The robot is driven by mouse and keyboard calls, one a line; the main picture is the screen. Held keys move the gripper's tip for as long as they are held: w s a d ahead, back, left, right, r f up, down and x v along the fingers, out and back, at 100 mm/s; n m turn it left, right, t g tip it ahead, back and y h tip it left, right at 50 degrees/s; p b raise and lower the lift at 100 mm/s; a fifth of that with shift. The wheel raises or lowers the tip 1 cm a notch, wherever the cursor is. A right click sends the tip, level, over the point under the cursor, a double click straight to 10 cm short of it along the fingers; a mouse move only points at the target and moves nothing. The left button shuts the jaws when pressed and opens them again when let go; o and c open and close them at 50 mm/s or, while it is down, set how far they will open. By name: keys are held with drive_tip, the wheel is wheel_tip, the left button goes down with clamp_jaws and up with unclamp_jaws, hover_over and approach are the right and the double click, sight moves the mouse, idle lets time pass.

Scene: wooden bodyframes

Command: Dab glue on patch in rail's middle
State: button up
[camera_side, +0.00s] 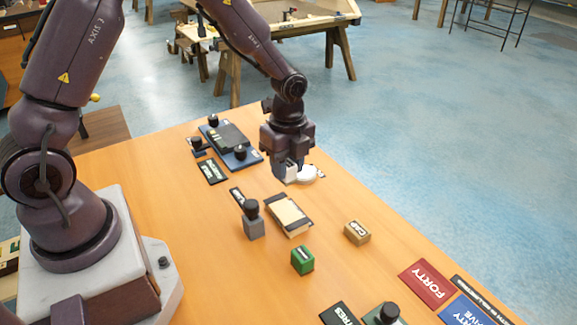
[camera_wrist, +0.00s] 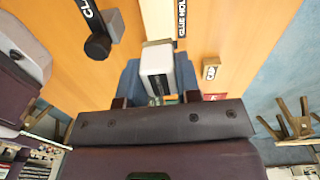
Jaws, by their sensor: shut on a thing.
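My gripper (camera_side: 289,163) is shut on a pale grey block-shaped thing (camera_wrist: 157,62), held upright between the fingers; I cannot tell for sure that it is the glue applicator. It also shows under my gripper in the side view (camera_side: 290,175). A pale wooden piece with dark edges (camera_side: 289,214), perhaps the rail, lies on the table nearer the camera, apart from my gripper. No glue patch can be made out on it.
A grey block with a black knob (camera_side: 254,226) stands left of the wooden piece. A green block (camera_side: 302,261) and a tan block (camera_side: 357,233) are nearby. A blue fixture with black knobs (camera_side: 247,158) is behind. Red and blue label plates (camera_side: 426,285) lie at front right.

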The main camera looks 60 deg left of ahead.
drive_tip(key=w+a+f, duration=0.3)
drive_tip(key=w+a, duration=0.7)
drive_tip(key=w, duration=0.1)
drive_tip(key=shift+m, duration=0.4)
drive_tip(key=shift+d+f, duration=0.15)
drive_tip(key=shift+f, duration=1.15)
drive_tip(key=shift+d+f, duration=0.1)
drive_tip(key=shift+f, duration=1.15)
drive_tip(key=shift+s+f, duration=0.1)
drive_tip(key=shift+f, duration=0.5)
wheel_tip(320, 180, up, 7)
idle(0.6)
